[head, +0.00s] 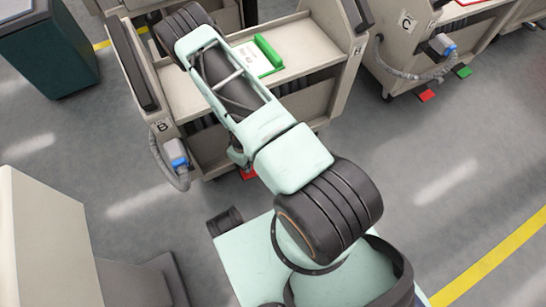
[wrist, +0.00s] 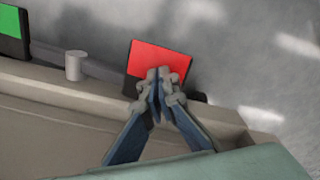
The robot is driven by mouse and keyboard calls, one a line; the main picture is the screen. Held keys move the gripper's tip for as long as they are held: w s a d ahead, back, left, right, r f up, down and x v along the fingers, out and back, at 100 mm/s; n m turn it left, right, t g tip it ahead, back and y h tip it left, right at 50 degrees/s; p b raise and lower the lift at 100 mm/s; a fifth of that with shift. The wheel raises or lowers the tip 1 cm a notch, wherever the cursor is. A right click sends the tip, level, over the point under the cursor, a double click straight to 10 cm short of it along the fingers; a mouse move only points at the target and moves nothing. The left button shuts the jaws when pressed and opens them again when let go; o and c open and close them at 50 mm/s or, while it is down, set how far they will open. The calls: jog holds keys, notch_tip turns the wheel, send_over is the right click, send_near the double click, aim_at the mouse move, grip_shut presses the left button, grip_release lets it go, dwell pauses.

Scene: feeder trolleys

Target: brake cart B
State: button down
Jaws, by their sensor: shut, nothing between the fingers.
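Cart B (head: 170,145) is a beige trolley with a "B" label on its left end, seen beneath my arm in the head view. Its red pedal (head: 249,174) shows low at its front edge, partly hidden by my arm. In the wrist view the red pedal (wrist: 150,58) is at upper middle, and a green pedal (wrist: 12,25) is at the upper left. My gripper (wrist: 163,76) is shut and empty, its tips overlapping the red pedal's lower edge in the picture. I cannot tell whether they touch it. In the head view my arm mostly hides the gripper.
In the wrist view a beige cart edge (wrist: 50,115) runs below the pedals, with a grey peg (wrist: 73,65) between them. Cart C (head: 400,45) stands at right with green (head: 464,72) and red (head: 427,96) pedals. Grey floor (head: 430,160) is clear at right.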

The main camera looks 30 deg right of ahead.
jog(key=shift+f, duration=1.95)
jog(key=shift+r, duration=0.1)
jog(key=shift+r+p, duration=2.65)
jog(key=shift+r, duration=2.3)
